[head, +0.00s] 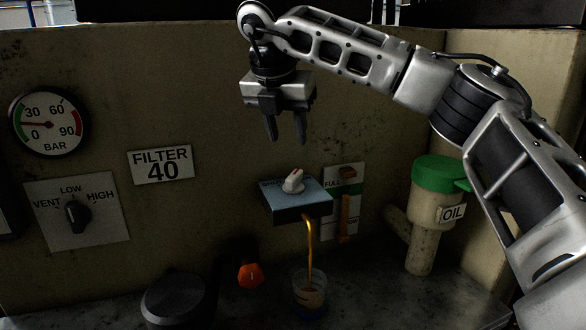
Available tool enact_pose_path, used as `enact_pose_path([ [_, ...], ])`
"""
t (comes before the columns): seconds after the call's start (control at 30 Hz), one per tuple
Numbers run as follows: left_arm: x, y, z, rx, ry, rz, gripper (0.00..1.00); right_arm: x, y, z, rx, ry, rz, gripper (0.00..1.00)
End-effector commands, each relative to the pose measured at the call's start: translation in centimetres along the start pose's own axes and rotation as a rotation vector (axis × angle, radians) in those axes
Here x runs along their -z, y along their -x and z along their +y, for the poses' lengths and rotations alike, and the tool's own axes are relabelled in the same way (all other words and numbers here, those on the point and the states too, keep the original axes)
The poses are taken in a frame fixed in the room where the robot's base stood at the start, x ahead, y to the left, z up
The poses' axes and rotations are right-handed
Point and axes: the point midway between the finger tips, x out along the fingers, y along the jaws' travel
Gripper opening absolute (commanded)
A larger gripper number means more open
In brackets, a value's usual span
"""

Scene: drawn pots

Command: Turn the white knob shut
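The white knob (293,181) stands on top of a blue-grey box (283,205) that juts from the wall; lettering on the box's top is partly hidden. A brown stream (309,240) runs from under the box into a clear cup (309,291), which holds some brown liquid. My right gripper (286,137) points down above the knob, clear of it. Its two fingers are apart with nothing between them. My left gripper does not show.
A level gauge (344,205) marked FULL is right of the box, then a green-capped OIL filler (433,205). An orange knob (250,276) and a dark round lid (173,301) sit low. A black selector (76,214) and a pressure dial (47,123) are left.

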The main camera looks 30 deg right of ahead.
Motion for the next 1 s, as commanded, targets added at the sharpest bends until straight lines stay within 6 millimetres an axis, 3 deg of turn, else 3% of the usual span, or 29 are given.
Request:
enact_pose_path([
  [0.3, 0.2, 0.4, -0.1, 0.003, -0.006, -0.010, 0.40, 0.0, -6.8, 0.0, 0.002, 0.001, 0.003, 0.40],
  [0.5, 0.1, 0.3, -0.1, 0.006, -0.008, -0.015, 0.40, 0.0, -9.5, 0.0, 0.001, 0.001, 0.002, 0.40],
  [0.93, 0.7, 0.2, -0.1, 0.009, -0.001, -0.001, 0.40, 0.0, -10.4, 0.1, -0.002, 0.001, 0.001, 0.40],
  [1.0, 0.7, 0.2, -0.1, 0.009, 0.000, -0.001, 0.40, 0.0, -10.4, 0.1, -0.002, 0.001, 0.001, 0.21],
])
